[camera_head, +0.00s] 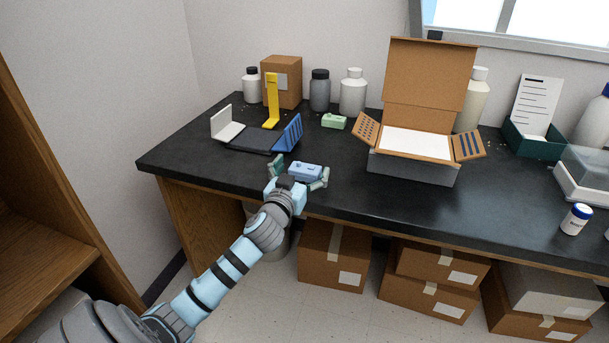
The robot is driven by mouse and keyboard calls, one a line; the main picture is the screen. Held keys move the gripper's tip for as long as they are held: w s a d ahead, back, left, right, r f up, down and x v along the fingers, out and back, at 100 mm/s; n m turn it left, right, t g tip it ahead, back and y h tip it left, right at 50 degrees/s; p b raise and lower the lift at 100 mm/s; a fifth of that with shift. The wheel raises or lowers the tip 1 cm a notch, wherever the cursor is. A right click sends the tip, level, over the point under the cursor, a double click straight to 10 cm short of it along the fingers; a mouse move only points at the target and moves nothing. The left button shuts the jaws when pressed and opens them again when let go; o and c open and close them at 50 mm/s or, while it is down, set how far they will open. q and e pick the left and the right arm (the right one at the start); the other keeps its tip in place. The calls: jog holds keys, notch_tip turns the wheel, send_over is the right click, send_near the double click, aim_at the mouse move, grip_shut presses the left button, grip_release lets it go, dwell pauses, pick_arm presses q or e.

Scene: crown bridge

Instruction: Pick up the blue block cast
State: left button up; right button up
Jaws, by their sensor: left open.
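The blue block cast (305,171) is a small light-blue block lying on the black bench top near its front edge. My left gripper (301,174) reaches over the front edge from the left. Its two fingers are spread, one on the left and one on the right of the block. The fingers are open, and I cannot tell whether either touches the block. My right gripper is not in view.
Behind the block is a dark tray (258,138) with white, yellow and blue upright panels. A green block (334,121) lies behind it. An open cardboard box (412,170) stands to the right. Several bottles line the wall. Bare bench lies around the block.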

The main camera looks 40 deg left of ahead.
pick_arm(q)
jog(key=shift+w+a, duration=0.15)
jog(key=shift+w, duration=0.35)
jog(key=shift+s, duration=0.1)
jog(key=c, duration=0.3)
grip_shut()
